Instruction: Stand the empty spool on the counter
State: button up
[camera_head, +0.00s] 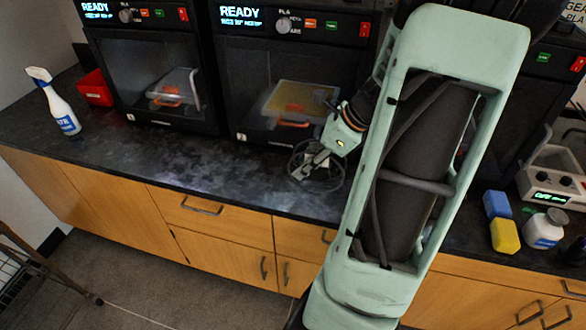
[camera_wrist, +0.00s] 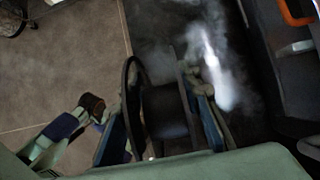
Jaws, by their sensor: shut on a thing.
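The empty spool (camera_head: 341,181) is dark, with an open spoked flange, and shows at the counter's front edge in the head view. My gripper (camera_head: 310,171) is shut on it. In the wrist view the spool (camera_wrist: 165,112) lies between my two fingers, its thin round flange seen nearly edge-on. My arm comes down from the upper right and hides part of the counter (camera_head: 150,160). The counter is black and speckled. I cannot tell whether the spool touches the counter or hangs just above it.
Dark 3D printers (camera_head: 150,75) line the back. A spray bottle (camera_head: 58,105) and red bin (camera_head: 95,88) stand at the left. Blue (camera_head: 497,204) and yellow (camera_head: 504,236) blocks, a white jar (camera_head: 545,229) and a soldering station (camera_head: 555,178) are at the right. The counter left of the spool is clear.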

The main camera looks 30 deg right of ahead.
jog(key=w+f, duration=0.2)
jog(key=shift+w+f, duration=0.1)
jog(key=shift+f, duration=0.25)
jog(key=shift+w+f+b, duration=0.15)
jog(key=shift+f+b, duration=0.2)
jog(key=shift+f, duration=1.3)
jog(key=shift+f, duration=0.1)
jog(key=o, duration=1.2)
jog(key=shift+c, duration=0.2)
jog(key=shift+d+r, duration=0.1)
jog(key=shift+r, duration=0.2)
jog(key=p+v, duration=0.1)
jog(key=v, duration=1)
jog(key=shift+s+r+p, duration=0.25)
jog(key=shift+p, duration=0.05)
